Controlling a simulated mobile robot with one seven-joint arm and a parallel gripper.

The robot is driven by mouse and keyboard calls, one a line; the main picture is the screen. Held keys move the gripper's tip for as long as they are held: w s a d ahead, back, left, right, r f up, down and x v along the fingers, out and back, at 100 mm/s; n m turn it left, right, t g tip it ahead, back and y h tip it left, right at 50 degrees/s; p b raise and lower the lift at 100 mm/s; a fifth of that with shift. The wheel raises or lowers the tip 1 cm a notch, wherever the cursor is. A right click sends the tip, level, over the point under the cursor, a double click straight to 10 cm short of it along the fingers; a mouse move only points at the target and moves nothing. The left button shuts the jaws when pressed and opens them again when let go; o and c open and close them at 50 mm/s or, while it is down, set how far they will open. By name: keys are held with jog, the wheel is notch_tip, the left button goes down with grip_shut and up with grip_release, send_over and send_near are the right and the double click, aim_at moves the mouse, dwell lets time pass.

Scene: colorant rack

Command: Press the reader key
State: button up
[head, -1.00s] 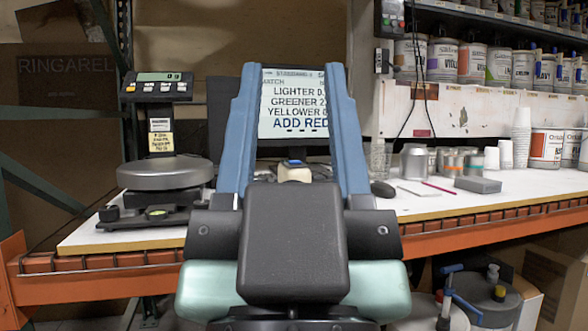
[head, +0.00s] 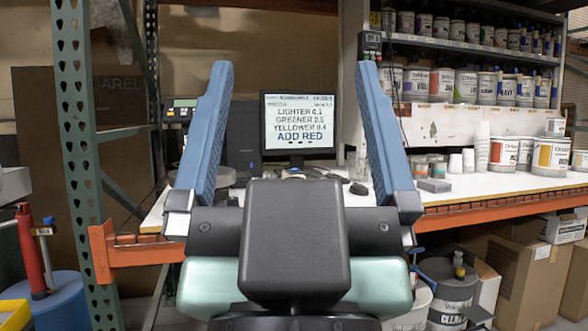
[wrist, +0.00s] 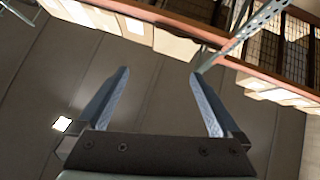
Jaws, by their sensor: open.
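The small pale reader (head: 293,173) stands on the bench below the monitor, only its top showing above the dark body of my gripper. Its key cannot be made out at this moment. The monitor (head: 299,120) behind it reads "LIGHTER 0.1, GREENER 2.5, YELLOWER 0.4, ADD RED". My gripper (head: 296,72) is open and empty in front of the bench, its two blue fingers wide apart on either side of the monitor. In the wrist view my gripper (wrist: 159,73) is open over the bare floor, and the reader is not visible.
The white bench (head: 480,186) has an orange front beam. A mouse (head: 358,189) and paint cans (head: 552,156) stand on it. A green perforated post (head: 88,150) rises at the left, near a blue drum (head: 55,300). Cardboard boxes (head: 515,270) and buckets stand under the bench.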

jog(key=shift+w, duration=0.1)
grip_shut()
dwell(0.5)
dwell(1.2)
